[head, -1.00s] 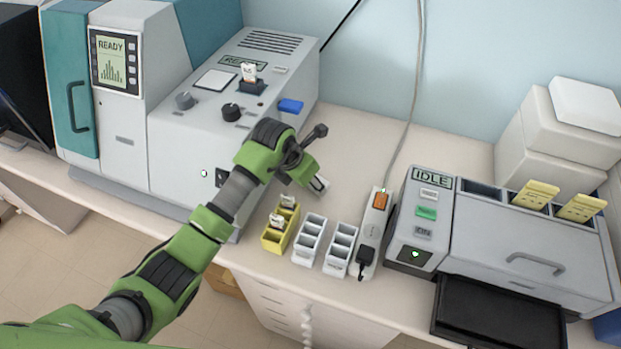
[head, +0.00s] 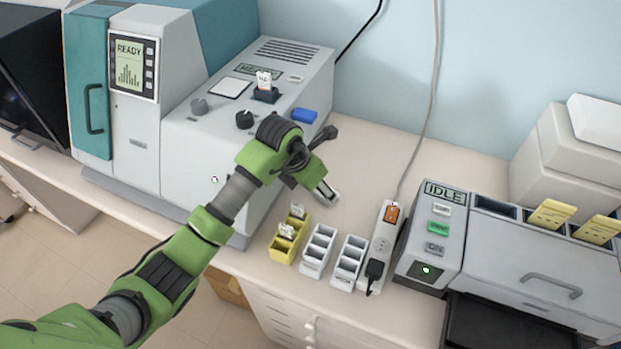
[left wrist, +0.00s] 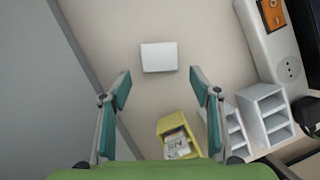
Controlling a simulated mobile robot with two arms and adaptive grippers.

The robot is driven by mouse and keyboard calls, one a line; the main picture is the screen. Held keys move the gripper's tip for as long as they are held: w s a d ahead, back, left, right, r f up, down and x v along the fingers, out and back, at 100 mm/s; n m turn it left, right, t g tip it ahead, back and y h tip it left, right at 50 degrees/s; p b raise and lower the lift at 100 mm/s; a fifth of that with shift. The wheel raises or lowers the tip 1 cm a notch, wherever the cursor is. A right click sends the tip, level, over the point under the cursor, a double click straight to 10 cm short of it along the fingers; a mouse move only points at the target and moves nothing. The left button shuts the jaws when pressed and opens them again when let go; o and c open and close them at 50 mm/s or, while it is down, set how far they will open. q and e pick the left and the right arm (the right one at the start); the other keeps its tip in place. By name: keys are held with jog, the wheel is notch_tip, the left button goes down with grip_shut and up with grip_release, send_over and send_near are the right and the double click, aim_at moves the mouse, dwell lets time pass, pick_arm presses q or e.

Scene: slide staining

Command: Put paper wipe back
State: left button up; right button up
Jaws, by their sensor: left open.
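A flat white square (left wrist: 159,57), which looks like the paper wipe, lies on the bench in the left wrist view, just beyond my left fingertips. My left gripper (left wrist: 158,88) is open and empty, its two teal-padded fingers apart with the square ahead of the gap. In the head view my left gripper (head: 327,192) hangs over the bench, right of the grey machine and behind the yellow rack; the arm hides most of that area and I cannot make out the wipe there. Another flat pale square (head: 229,88) lies on top of the grey machine. My right gripper is not in view.
A yellow rack (head: 279,254) holding small labelled pieces, two white racks (head: 318,252) (head: 348,264) and a power strip (head: 382,243) stand near the front edge. The IDLE machine (head: 432,235) stands at right, the READY machine (head: 185,150) at left. The bench behind my gripper is clear.

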pick_arm(q)
jog(key=b+v, duration=0.1)
jog(key=v, duration=0.7)
jog(key=shift+r, duration=0.15)
jog(key=shift+s+a, duration=0.1)
jog(key=shift+s, duration=0.05)
